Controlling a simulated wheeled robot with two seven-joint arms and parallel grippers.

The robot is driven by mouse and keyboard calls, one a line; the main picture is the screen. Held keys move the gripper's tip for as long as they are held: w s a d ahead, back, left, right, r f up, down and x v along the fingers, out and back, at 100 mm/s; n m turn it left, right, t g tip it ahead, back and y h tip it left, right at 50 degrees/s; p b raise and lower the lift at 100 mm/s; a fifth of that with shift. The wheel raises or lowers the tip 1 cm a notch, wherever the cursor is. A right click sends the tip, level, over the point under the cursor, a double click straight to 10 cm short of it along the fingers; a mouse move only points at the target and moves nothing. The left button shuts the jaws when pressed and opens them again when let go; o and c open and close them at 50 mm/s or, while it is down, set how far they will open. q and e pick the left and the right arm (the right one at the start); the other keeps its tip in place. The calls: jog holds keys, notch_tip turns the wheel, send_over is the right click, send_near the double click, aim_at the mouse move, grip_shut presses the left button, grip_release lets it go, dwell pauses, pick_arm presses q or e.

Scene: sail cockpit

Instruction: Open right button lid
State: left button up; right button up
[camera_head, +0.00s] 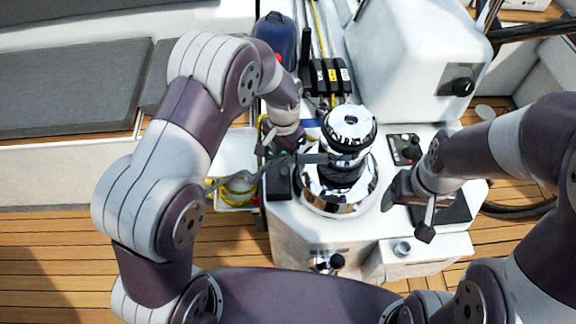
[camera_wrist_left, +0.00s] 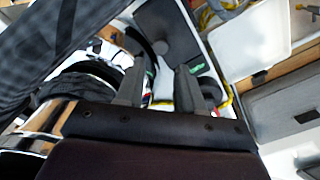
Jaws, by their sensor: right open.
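A dark flat panel (camera_head: 457,211) lies on the white console to the right of the chrome winch (camera_head: 347,130); it may be the right button lid, but my right arm partly covers it and I cannot tell whether it is raised. My right gripper (camera_head: 406,215) is open and empty, just above the console between the winch and this panel. A small black control panel (camera_head: 405,148) with buttons sits behind it. My left gripper (camera_head: 283,146) is left of the winch, partly hidden; the left wrist view shows its two fingers (camera_wrist_left: 160,76) apart with nothing clearly between them.
The winch stands in the middle of the console, between my grippers. A dark box (camera_head: 279,182) is at the console's left edge. Black rope clutches (camera_head: 330,76) and a white raised housing (camera_head: 415,55) stand behind. Grey cushions (camera_head: 70,85) are at the left.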

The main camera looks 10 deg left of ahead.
aim_at(285, 171)
pick_arm(q)
notch_tip(285, 171, down, 7)
jog(key=shift+w+f, duration=0.1)
jog(key=shift+f, duration=0.05)
grip_shut()
